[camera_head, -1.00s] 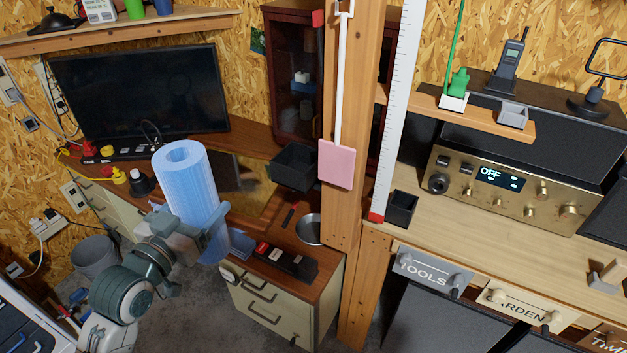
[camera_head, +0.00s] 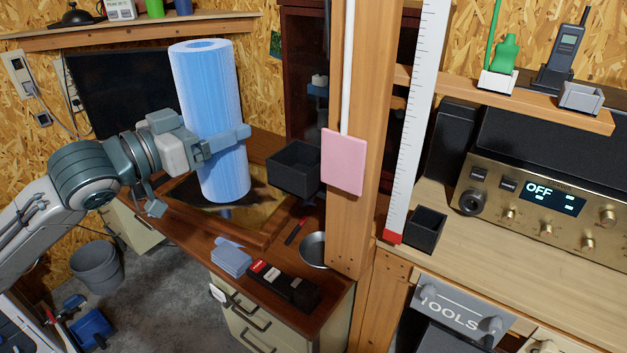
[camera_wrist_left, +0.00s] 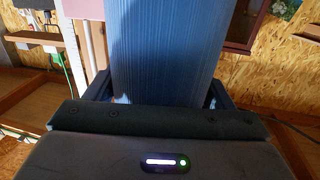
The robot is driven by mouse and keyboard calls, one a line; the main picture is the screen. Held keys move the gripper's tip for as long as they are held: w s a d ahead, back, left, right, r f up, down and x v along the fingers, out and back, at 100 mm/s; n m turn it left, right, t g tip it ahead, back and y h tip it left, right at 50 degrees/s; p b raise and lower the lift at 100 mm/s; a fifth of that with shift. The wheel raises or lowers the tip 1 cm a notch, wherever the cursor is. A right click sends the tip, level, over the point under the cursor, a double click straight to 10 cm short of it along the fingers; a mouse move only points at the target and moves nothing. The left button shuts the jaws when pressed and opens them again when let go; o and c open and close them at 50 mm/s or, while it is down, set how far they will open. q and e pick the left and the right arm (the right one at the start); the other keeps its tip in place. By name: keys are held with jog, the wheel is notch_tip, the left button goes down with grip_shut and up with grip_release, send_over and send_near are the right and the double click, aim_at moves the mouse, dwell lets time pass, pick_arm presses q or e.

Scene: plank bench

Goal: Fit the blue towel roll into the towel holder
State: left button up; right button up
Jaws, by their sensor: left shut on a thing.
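The blue towel roll (camera_head: 205,90) is upright, with its open core at the top, in the middle left of the head view. My left gripper (camera_head: 222,142) is shut around its lower half and holds it in front of the dark monitor, over the desk. The roll also fills the middle of the left wrist view (camera_wrist_left: 163,50), between the two fingers (camera_wrist_left: 158,98). I cannot make out a towel holder for certain in these frames. My right gripper is not in view.
A wooden post (camera_head: 352,225) with a pink panel (camera_head: 343,162) stands right of the roll. A black open box (camera_head: 294,170) is beside the post. Folded blue cloths (camera_head: 231,258) and a metal bowl (camera_head: 314,249) lie on the desk (camera_head: 275,228). A workbench with a radio (camera_head: 535,200) is at right.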

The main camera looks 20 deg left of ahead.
aim_at(240, 114)
pick_arm(q)
jog(key=shift+w+r+p, duration=0.2)
jog(key=shift+r+p, duration=0.05)
jog(key=shift+p, duration=0.1)
jog(key=shift+w+d, duration=0.15)
jog(key=shift+w, duration=0.15)
jog(key=shift+p+x, duration=0.9)
jog(key=shift+x, duration=0.1)
jog(key=shift+w+d+p, duration=0.3)
jog(key=shift+w+d, duration=0.15)
jog(key=shift+w, duration=0.15)
jog(key=p+x, duration=0.4)
jog(key=x, duration=0.9)
notch_tip(240, 114, down, 8)
jog(key=p, duration=0.1)
jog(key=shift+w+p, duration=0.15)
jog(key=shift+p, duration=0.15)
jog(key=o, duration=1.2)
jog(key=shift+d+r, duration=0.1)
jog(key=shift+r, duration=0.05)
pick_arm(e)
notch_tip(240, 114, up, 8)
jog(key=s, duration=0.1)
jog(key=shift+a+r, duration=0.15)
